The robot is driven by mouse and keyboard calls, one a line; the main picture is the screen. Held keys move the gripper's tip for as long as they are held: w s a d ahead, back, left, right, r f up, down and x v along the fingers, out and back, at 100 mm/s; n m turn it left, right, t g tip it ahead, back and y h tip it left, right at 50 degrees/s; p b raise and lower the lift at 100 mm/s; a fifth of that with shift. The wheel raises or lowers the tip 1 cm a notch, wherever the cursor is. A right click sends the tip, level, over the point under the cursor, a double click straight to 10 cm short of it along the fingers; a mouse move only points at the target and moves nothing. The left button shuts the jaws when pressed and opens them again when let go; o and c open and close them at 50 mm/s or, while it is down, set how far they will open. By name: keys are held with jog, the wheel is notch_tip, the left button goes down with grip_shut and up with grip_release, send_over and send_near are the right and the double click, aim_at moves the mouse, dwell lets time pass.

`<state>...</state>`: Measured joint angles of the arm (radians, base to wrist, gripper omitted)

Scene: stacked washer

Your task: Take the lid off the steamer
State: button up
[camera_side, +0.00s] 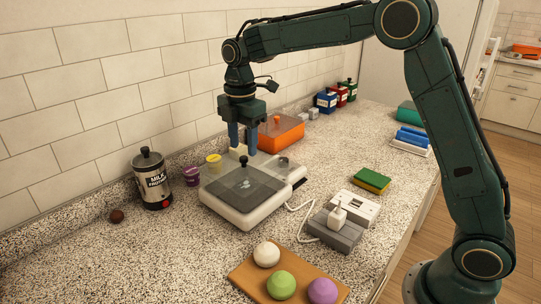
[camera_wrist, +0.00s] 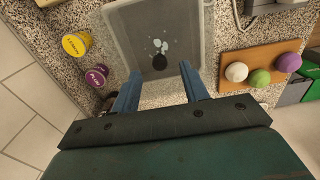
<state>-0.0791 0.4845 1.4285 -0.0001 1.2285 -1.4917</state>
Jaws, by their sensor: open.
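The steamer (camera_side: 233,216) is a low white appliance on the speckled counter. A see-through, greyish square lid (camera_side: 226,188) with a black knob (camera_side: 243,161) covers its top. In the wrist view the lid (camera_wrist: 128,33) fills the upper middle, with its black knob (camera_wrist: 159,62) near the fingertips and pale shapes beside it. My gripper (camera_side: 242,148) points down with its blue fingers spread above the knob. In the wrist view my gripper (camera_wrist: 160,72) is open and empty, one finger to each side of the knob. I cannot tell the exact gap between fingertips and knob.
An orange container (camera_side: 281,134) stands close behind my gripper. Purple (camera_side: 191,175) and yellow (camera_side: 214,163) cups and a milk frother (camera_side: 152,180) stand left. A wooden board (camera_side: 250,283) with coloured balls and a grey-white device (camera_side: 335,230) lie in front.

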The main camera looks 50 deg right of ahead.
aim_at(244, 157)
jog(key=shift+f, duration=1.55)
jog(key=shift+c, duration=0.3)
grip_shut()
